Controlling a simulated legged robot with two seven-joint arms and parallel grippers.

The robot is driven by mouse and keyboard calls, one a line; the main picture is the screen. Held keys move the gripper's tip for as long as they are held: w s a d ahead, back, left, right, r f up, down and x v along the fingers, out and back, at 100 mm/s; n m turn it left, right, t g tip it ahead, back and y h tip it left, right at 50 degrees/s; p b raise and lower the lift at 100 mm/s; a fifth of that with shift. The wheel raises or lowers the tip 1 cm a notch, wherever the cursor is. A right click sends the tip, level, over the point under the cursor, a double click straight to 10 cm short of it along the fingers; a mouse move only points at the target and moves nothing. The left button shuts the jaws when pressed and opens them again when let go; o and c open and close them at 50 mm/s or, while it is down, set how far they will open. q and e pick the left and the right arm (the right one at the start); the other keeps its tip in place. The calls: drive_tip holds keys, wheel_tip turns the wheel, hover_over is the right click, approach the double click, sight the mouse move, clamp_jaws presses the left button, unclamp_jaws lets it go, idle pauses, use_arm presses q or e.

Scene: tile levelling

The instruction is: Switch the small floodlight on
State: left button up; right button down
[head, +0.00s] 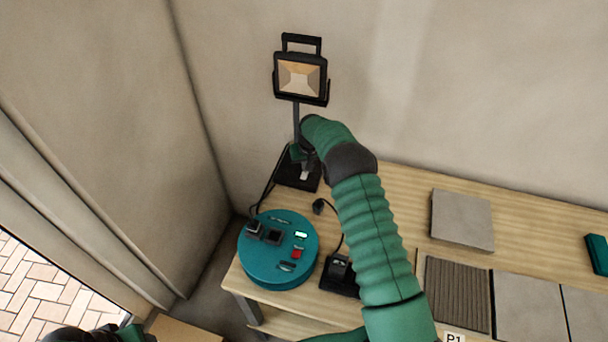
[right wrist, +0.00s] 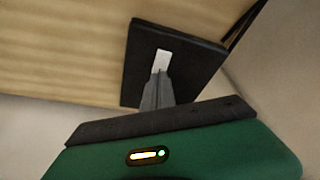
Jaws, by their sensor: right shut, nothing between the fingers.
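The small floodlight (head: 300,78) stands at the back left of the table, its black-framed lamp on a thin post. I cannot tell from its amber-grey face whether it is lit. Its black base (head: 289,174) lies flat on the wood, and the base also shows in the right wrist view (right wrist: 190,62) with a pale rectangular piece (right wrist: 163,60) on it. My right gripper (head: 305,172) is shut and empty, pointing down at the base. Its fingertips (right wrist: 160,74) overlap the pale piece's lower end; contact is unclear. My left gripper is out of view.
A teal round socket unit (head: 262,272) with a red switch (head: 296,253) stands front left, with a black plug (head: 254,227) in it. A loose plug (head: 319,206) and black device (head: 340,268) lie near my right arm. A grey tile (head: 462,218) and other tiles lie right.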

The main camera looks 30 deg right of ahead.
drive_tip(key=shift+f, duration=0.35)
drive_tip(key=shift+r, duration=0.15)
wheel_tip(320, 180, up, 7)
drive_tip(key=p, duration=0.3)
drive_tip(key=shift+p, duration=0.4)
drive_tip(key=s+a+r+n, duration=0.2)
drive_tip(key=s+a+r, duration=0.6)
drive_tip(key=s+a, duration=0.7)
drive_tip(key=s, duration=0.3)
drive_tip(key=s+a+r+n, duration=0.1)
drive_tip(key=s+a, duration=0.2)
drive_tip(key=s, duration=0.3)
drive_tip(key=s+a+n+y, duration=0.1)
drive_tip(key=s+a, duration=0.2)
drive_tip(key=s, duration=0.3)
drive_tip(key=shift+s+a+r, duration=0.15)
drive_tip(key=shift+s+a, duration=0.15)
drive_tip(key=shift+s, duration=0.05)
